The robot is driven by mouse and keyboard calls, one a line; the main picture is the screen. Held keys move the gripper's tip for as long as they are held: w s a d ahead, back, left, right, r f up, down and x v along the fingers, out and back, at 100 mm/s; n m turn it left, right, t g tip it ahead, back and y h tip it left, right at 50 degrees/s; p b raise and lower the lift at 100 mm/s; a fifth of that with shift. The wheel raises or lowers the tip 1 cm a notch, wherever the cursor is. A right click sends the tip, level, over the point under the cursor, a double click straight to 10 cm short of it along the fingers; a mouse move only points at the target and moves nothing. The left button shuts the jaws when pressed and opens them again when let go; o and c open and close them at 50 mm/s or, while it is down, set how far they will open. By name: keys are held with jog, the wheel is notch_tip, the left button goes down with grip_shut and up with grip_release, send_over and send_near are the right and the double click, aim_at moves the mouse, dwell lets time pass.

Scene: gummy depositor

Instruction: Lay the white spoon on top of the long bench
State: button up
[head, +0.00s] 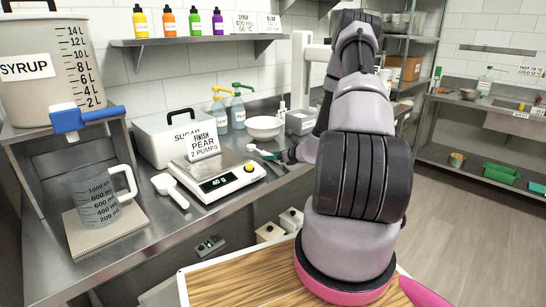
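A white spoon-like scoop (170,190) lies on the steel bench (225,208), left of the scale, with its handle towards the front edge. The bench runs along the wall at left. My gripper (281,156) is low over the bench, right of the scale, mostly hidden behind my arm. A small white and teal utensil (262,152) shows at its tip. I cannot tell whether it is held or only beside the fingers, nor whether it is a spoon.
A measuring jug (98,197) stands under the syrup tank (45,65) tap. A sugar box (175,137), pump bottles (238,108) and a white bowl (264,127) stand behind. A wooden-topped surface (235,284) is in front.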

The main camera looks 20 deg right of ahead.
jog(key=shift+r, duration=0.15)
jog(key=v, duration=1.1)
jog(key=shift+s, duration=0.1)
jog(key=shift+s+r, duration=0.2)
jog(key=shift+r, duration=0.05)
jog(key=s+a+r+n+g+y, duration=0.2)
jog(key=s+a+r+n+g, duration=0.1)
jog(key=a+r+n, duration=0.7)
jog(key=s+a+r+n+g+y, duration=0.3)
jog(key=s+a+r+n+g, duration=0.15)
jog(key=a+r, duration=0.55)
jog(key=s+r+n+t+h, duration=0.2)
jog(key=s+r+n+h, duration=0.5)
jog(key=s+r+n, duration=0.6)
jog(key=s+r, duration=0.2)
jog(key=s, duration=0.2)
jog(key=shift+s+a+r+h, duration=0.15)
jog(key=shift+s+a+h, duration=0.1)
jog(key=shift+h, duration=0.05)
